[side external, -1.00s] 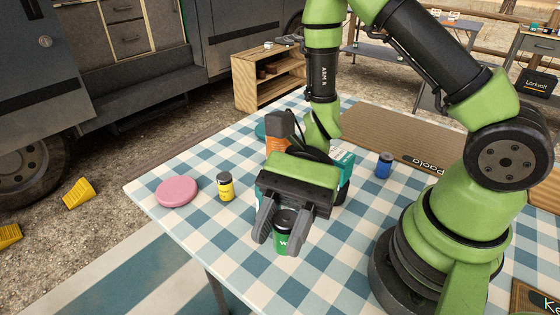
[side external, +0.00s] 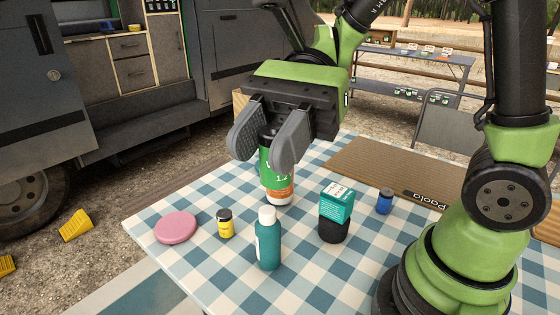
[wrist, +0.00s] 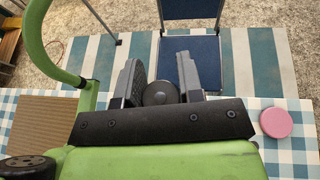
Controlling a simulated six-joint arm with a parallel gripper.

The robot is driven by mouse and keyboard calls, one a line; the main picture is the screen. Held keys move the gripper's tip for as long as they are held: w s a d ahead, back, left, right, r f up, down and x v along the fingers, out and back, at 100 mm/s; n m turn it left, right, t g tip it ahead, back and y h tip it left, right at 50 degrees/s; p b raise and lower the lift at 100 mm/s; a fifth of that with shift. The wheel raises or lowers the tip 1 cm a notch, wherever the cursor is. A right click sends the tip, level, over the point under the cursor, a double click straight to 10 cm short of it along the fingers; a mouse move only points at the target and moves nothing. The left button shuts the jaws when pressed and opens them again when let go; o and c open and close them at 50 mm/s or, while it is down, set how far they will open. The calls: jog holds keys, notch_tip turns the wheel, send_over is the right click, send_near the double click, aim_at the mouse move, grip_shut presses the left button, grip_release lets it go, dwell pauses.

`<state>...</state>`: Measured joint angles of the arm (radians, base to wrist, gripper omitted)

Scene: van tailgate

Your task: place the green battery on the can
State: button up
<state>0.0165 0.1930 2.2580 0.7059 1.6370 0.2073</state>
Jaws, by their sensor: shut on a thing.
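The green battery (side external: 276,157), with a dark top and white lettering, is upright between the two grey fingers of my gripper (side external: 268,145) in the side external view. In the wrist view its dark round top (wrist: 160,93) shows between the fingers. My gripper is shut on it, well above the table's front part. Directly below the battery in the picture is a white and orange object (side external: 278,189), seemingly the can, standing on the cloth. Its upper part is hidden by the battery and fingers. I cannot tell whether the two touch.
On the checked table stand a teal bottle (side external: 268,242) in front, a teal and black box-like item (side external: 335,212), a yellow jar (side external: 225,223), a blue jar (side external: 384,201) and a pink disc (side external: 176,227). A brown mat (side external: 385,172) lies behind.

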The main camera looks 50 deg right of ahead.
jog(key=w+d+m+t+h, duration=0.2)
jog(key=w+d+m+t, duration=0.8)
jog(key=w, duration=0.4)
jog(key=w+d+m+t+h, duration=0.2)
jog(key=w+d+m+h, duration=0.1)
jog(key=d, duration=0.4)
jog(key=w+d+m+t+h, duration=0.2)
jog(key=w+d+h, duration=0.1)
jog(key=d, duration=0.5)
jog(key=f, duration=1.5)
jog(key=shift+s+a, duration=0.2)
jog(key=shift+a, duration=0.15)
jog(key=o, duration=1)
jog(key=shift+f, duration=0.15)
jog(key=shift+c, duration=0.2)
